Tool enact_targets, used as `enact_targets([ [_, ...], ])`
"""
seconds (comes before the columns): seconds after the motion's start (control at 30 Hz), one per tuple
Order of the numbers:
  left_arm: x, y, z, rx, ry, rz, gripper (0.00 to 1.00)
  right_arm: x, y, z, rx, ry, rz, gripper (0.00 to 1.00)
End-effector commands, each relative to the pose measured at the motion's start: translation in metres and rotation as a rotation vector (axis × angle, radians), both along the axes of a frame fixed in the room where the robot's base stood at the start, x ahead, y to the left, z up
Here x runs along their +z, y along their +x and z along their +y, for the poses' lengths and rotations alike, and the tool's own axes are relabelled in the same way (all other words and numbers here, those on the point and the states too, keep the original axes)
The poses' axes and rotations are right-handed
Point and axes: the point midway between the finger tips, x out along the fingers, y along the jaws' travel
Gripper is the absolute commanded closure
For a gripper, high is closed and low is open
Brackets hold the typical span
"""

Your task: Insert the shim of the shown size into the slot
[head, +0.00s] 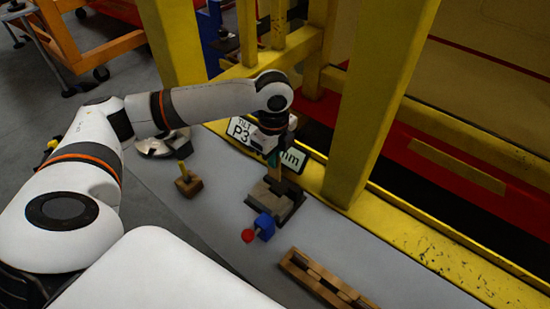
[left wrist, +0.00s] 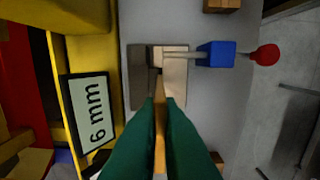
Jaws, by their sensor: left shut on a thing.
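My left gripper (head: 275,158) points down over the slot block (head: 288,210) on the grey bench. In the left wrist view its green fingers (left wrist: 160,103) are shut on a thin wooden shim (left wrist: 160,128). The shim's tip points at the gap between the dark and pale halves of the slot block (left wrist: 173,72). I cannot tell whether the tip is in the slot or just above it. A sign (left wrist: 90,112) reads "6 mm"; in the head view the sign (head: 240,130) is partly hidden by my gripper. My right gripper is not in view.
A blue block with a red knob (head: 265,226) adjoins the slot block. A wooden rack (head: 300,270) stands at the front. A small wooden block with a yellow peg (head: 187,184) is to the left. Yellow posts (head: 375,90) rise behind the bench.

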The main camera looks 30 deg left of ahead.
Motion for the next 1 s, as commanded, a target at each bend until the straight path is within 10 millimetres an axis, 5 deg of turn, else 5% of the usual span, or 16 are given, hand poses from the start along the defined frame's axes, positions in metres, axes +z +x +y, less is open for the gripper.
enact_targets([
  [0.47, 0.004, -0.001, 0.0, 0.002, -0.001, 0.002, 1.0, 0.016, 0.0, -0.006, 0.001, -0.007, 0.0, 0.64],
  [1.0, -0.05, 0.0, 0.0, 0.002, -0.001, 0.001, 1.0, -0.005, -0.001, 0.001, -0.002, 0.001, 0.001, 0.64],
])
